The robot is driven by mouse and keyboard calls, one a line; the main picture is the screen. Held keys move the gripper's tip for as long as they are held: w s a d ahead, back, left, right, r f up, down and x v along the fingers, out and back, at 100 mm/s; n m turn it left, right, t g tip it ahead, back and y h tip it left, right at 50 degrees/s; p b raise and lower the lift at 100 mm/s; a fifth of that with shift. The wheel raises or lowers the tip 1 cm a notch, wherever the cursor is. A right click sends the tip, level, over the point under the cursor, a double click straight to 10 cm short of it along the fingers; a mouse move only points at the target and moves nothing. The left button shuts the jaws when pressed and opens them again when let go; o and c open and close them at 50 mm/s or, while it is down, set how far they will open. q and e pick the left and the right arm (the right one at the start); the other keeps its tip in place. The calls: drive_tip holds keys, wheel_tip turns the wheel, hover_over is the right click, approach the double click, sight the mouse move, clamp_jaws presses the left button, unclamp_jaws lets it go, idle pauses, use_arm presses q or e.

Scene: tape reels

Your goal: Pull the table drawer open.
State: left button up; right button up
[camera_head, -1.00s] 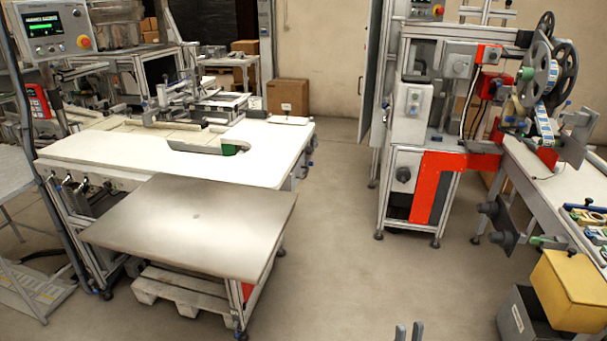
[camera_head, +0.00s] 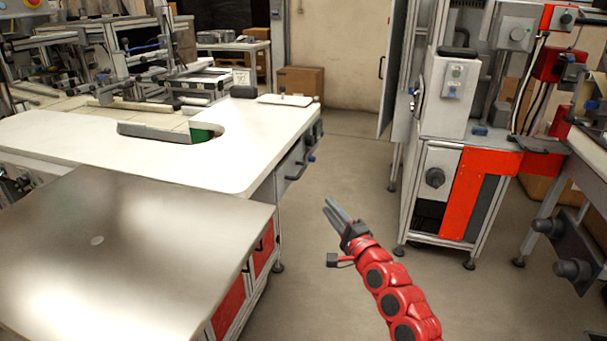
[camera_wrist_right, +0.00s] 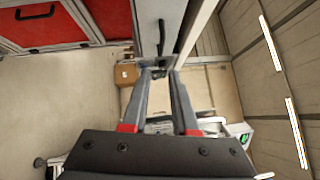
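The white table (camera_head: 235,160) stands left of centre in the head view. Its drawer front (camera_head: 291,178), grey with a dark bar handle (camera_head: 297,171), is on the right side under the top, and no gap shows around it. My right gripper (camera_head: 332,207) is in the aisle, right of and apart from the handle in that view. In the right wrist view the gripper (camera_wrist_right: 158,76) has its two fingers apart with nothing held. A grey panel with a black handle (camera_wrist_right: 186,28) lies ahead of the fingertips there. My left gripper is not in view.
A metal-topped table (camera_head: 130,240) with red panels (camera_head: 228,308) stands in front at left. A grey machine with a red panel (camera_head: 463,205) stands right of the aisle. A cardboard box (camera_head: 300,90) is at the back. The aisle floor is clear.

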sight(301, 171)
drive_tip(key=b+x, duration=0.4)
drive_tip(key=x, duration=0.4)
drive_tip(key=b+x, duration=0.4)
drive_tip(key=x, duration=0.5)
drive_tip(key=shift+r+b, duration=0.2)
drive_tip(key=shift+b, duration=0.2)
clamp_jaws()
idle(0.8)
